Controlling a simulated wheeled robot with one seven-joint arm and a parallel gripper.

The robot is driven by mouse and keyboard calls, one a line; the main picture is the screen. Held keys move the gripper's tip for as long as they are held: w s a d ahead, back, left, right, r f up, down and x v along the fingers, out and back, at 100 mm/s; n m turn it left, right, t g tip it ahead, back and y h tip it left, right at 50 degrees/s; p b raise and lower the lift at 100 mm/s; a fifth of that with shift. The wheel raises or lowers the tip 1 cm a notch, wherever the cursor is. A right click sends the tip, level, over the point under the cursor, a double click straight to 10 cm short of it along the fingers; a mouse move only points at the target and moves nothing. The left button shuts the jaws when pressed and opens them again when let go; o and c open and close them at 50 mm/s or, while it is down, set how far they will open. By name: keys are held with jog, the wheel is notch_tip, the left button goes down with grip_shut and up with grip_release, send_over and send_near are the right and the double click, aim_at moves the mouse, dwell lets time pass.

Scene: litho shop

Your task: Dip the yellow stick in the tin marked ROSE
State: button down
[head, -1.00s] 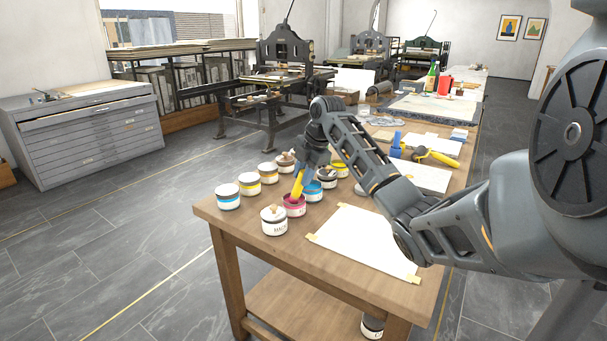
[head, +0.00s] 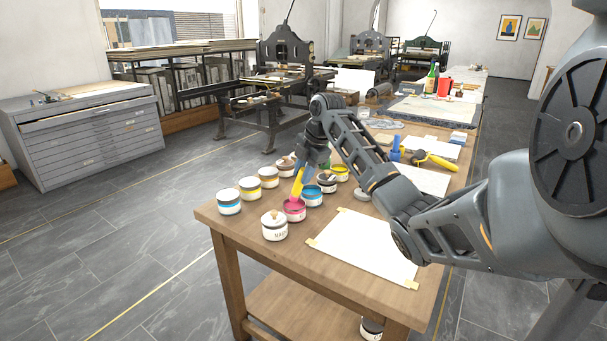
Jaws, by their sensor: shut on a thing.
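My gripper (head: 303,172) is shut on the yellow stick (head: 297,186) and points down over the near end of the table. The stick is slightly tilted, and its lower end looks pink. That end is over or just within the mouth of a tin with a magenta band (head: 293,212); I cannot tell if it still touches the ink. The label on this tin is too small to read.
Several other tins crowd around: a pale one (head: 274,229) in front, a blue one (head: 312,199) and a dark one (head: 326,186) to the right, a cyan one (head: 228,205) to the left. Taped paper (head: 365,248) lies to the right.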

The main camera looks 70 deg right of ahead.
jog(key=shift+r+p, duration=1.5)
jog(key=shift+r, duration=0.75)
jog(key=shift+f, duration=0.1)
